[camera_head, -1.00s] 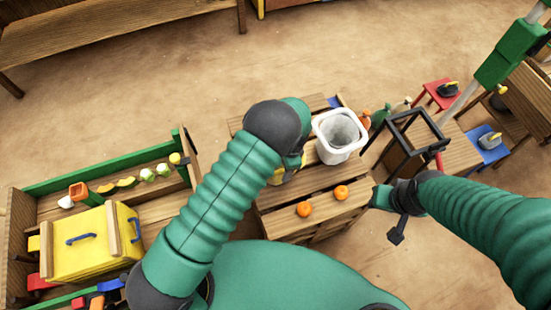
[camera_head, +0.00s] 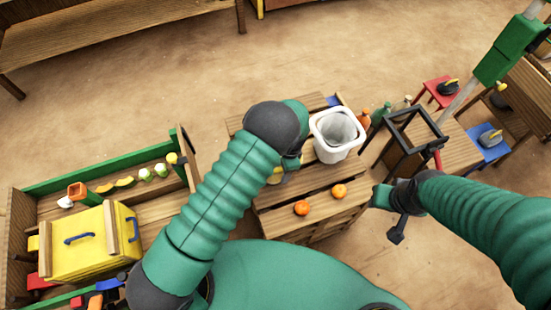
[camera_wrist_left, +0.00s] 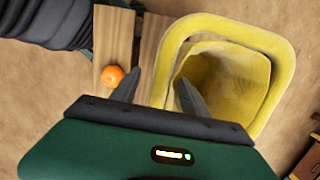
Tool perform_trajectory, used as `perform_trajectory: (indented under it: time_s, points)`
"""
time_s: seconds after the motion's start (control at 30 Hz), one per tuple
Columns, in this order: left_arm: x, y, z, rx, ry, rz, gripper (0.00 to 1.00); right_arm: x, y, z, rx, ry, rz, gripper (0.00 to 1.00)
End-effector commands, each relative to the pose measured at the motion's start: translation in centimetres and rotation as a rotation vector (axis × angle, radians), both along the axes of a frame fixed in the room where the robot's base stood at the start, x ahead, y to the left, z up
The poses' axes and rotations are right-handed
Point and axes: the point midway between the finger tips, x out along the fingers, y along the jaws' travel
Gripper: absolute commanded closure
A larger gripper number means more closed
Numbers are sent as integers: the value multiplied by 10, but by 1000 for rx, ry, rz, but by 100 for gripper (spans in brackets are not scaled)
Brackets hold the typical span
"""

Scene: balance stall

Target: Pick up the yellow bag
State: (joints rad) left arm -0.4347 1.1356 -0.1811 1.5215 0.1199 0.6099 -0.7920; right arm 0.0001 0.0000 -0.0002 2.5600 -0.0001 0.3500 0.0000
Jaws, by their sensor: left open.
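The yellow bag (camera_wrist_left: 228,80) sits inside a yellow-rimmed bin (camera_wrist_left: 270,40) in the left wrist view. In the head view only a small yellow part (camera_head: 275,176) shows beside my left arm, which hides the rest. My left gripper (camera_wrist_left: 158,76) is open above the bin's near left side. One finger is over the bag's opening and the other is outside the rim, over the wooden slats. I cannot tell if either finger touches. My right gripper (camera_head: 381,197) is right of the slatted table, its fingers unclear.
A white bin (camera_head: 337,135) with a pale liner stands on the slatted table (camera_head: 290,193). Two oranges (camera_head: 320,199) lie in front of it. A black frame (camera_head: 412,130) stands to the right. A yellow chest (camera_head: 82,245) is in the wooden stall at left.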

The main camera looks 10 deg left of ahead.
Motion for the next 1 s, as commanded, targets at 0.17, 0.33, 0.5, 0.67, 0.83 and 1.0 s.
perform_trajectory:
  time_s: [0.17, 0.33, 0.5, 0.67, 0.83, 1.0]
  points:
    - [0, 1, 0, -1, 0, 1, 68, 0, 0, 0, 0, 0, 0, 64]
    - [0, 1, 0, 0, 0, 1, 90, 0, 0, 0, 0, 0, 0, 64]
    - [0, 0, 0, 1, 0, 1, 100, 0, 0, 0, 0, 0, 0, 64]
    - [0, 0, 0, 0, 1, 0, 100, 0, 0, 0, 0, 0, 0, 64]
    - [0, 0, 0, 0, 1, 0, 100, 0, 0, 0, 0, 0, 0, 64]
    - [-1, 0, 0, 0, 2, -1, 100, 0, 0, 0, 0, 0, 0, 64]
